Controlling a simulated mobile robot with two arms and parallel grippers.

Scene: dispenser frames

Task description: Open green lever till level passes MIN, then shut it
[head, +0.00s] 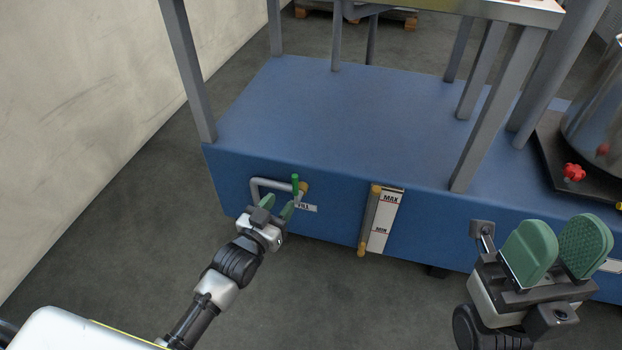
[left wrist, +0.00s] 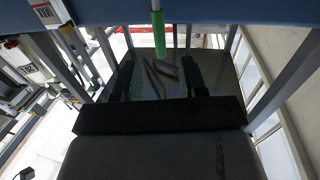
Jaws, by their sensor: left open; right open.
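The green lever (head: 295,184) stands upright by a brass valve on a bent grey pipe, above a label ending in "ILL", on the blue frame's front. In the left wrist view the lever (left wrist: 159,35) hangs in the picture between the finger lines, beyond the tips. My left gripper (head: 277,206) is open and empty, just in front of and below the lever; contact is not visible. The level gauge (head: 370,222) is a tube with brass ends beside a white plate marked MAX and MIN; I cannot make out the level. My right gripper (head: 557,243) is open and empty.
The blue base (head: 340,115) carries grey posts and an upper shelf. A clear vessel with a red knob (head: 573,172) stands on a dark plate at right. A pale wall (head: 70,110) runs along the left. Floor in front of the base is clear.

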